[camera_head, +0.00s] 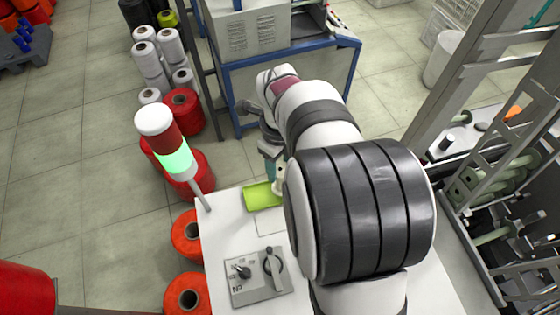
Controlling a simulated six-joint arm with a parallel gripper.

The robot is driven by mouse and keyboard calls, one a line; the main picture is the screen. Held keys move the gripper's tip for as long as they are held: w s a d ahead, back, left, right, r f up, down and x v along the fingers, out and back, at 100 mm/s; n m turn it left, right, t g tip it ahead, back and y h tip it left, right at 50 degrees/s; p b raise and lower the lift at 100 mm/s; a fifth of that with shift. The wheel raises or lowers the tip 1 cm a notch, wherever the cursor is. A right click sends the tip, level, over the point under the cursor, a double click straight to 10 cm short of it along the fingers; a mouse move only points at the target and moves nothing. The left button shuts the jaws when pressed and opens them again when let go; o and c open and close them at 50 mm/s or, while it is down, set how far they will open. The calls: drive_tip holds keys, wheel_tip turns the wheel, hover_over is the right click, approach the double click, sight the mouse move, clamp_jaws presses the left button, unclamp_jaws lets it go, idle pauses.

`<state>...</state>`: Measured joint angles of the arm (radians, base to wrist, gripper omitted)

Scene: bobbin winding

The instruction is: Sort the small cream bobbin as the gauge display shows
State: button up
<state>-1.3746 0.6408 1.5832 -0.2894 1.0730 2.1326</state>
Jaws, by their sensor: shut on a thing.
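My gripper (273,160) points down above the far edge of the white table, mostly hidden behind my arm. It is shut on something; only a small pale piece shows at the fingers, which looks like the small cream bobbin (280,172). Its shape and exact tilt are hidden. A lime-green piece (259,197) lies on the table just below and left of the gripper; I cannot tell whether it is a tray or a spool. I cannot make out the gauge display. A signal tower (170,150) at the table's left corner has a bright green section under a dark red one.
Red spools (186,232) and white cones (172,50) stand on the floor at left. A blue-framed machine (235,80) stands behind; metal racks are at right.

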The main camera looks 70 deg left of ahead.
drive_tip(key=shift+f, duration=0.4)
idle(0.6)
drive_tip(key=shift+f, duration=0.45)
drive_tip(key=o, duration=1.1)
drive_tip(key=shift+o, duration=0.2)
drive_tip(key=shift+r, duration=3.5)
